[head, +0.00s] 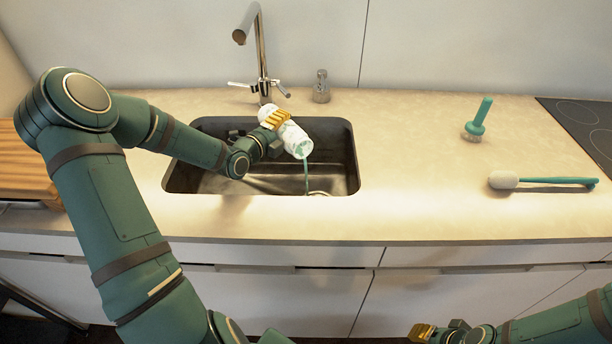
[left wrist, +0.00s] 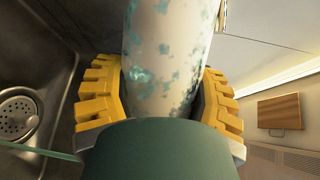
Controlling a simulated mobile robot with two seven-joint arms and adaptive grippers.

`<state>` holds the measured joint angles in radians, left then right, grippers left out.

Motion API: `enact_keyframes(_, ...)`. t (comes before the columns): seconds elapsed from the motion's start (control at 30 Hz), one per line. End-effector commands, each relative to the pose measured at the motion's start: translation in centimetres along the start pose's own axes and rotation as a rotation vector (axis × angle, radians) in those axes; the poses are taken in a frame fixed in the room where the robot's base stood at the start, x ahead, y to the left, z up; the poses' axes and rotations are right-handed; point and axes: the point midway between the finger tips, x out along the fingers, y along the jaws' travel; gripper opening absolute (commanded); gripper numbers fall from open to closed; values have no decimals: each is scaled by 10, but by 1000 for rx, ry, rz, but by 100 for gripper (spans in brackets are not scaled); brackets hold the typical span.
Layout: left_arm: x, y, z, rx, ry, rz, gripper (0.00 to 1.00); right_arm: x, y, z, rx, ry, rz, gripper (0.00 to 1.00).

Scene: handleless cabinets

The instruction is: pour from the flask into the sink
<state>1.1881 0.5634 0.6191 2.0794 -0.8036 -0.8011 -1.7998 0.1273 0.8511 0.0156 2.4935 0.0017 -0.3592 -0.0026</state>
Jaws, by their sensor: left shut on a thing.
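The flask (head: 298,139) is white with teal patches. In the head view it is tilted over the sink, its mouth down and to the right. A thin teal stream (head: 306,176) runs from the mouth down into the sink basin (head: 346,170). My left gripper (head: 275,119) is shut on the flask. In the left wrist view its yellow fingers lie on both sides of the flask (left wrist: 168,50). My right gripper (head: 422,333) is low at the bottom edge of the head view, away from the sink; its opening is unclear.
A chrome faucet (head: 262,60) stands behind the basin, with a small metal dispenser (head: 321,87) beside it. A teal upright brush (head: 479,119) and a white-headed brush (head: 505,180) are on the counter at right, near the hob (head: 585,125). The drain (left wrist: 18,117) shows in the left wrist view.

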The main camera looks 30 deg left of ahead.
Motion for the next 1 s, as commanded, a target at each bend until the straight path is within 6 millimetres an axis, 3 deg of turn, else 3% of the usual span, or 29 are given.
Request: enact_keyframes(1.0, 0, 8, -3, 81, -12, -34, 16, 0, 0, 0, 0, 0, 0, 34)
